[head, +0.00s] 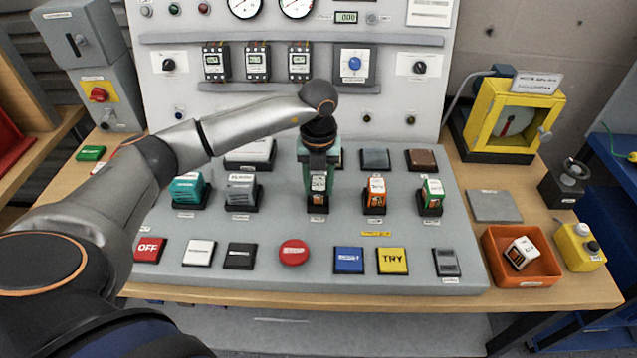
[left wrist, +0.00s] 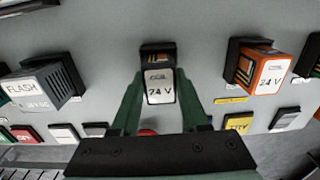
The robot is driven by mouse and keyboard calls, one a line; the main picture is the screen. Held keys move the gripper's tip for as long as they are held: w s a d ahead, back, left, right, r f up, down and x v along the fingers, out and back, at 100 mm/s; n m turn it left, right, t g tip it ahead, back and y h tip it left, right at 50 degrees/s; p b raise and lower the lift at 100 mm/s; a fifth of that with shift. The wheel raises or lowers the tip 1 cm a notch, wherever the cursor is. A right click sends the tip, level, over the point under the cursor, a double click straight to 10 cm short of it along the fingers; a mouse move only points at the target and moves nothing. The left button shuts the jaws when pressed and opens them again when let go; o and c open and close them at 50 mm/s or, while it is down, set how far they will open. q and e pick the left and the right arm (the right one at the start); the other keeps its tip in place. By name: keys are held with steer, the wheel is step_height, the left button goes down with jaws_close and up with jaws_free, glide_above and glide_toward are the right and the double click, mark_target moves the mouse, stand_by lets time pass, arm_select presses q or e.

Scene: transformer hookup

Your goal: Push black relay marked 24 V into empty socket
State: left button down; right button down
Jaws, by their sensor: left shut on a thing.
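A dark relay with a white label marked 24 V (left wrist: 160,88) is held between the green fingers of my left gripper (head: 318,164); it also shows in the head view (head: 318,184). The relay is at a black socket (left wrist: 157,52) in the middle of the panel's socket row. The socket's upper part shows beyond the relay in the left wrist view, and its lower edge shows in the head view (head: 318,208). How deep the relay sits in it cannot be told. My right gripper is not in view.
An orange relay marked 24 V (head: 375,192) and a green-and-white relay (head: 432,192) sit in sockets to the right. Grey (head: 241,192) and teal (head: 188,188) relays are to the left. A red button (head: 293,252) is in front. An orange bin (head: 497,272) holds a white-and-dark part.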

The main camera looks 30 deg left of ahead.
arm_select(q)
steer(key=shift+f, duration=0.15)
steer(key=shift+c, duration=1.6)
jaws_free()
steer(key=shift+r+p, duration=1.95)
steer(key=shift+r, duration=0.65)
steer(key=shift+f, duration=0.1)
steer(key=shift+r, duration=0.55)
step_height(320, 180, up, 12)
steer(key=b, duration=0.1)
steer(key=shift+f, duration=0.25)
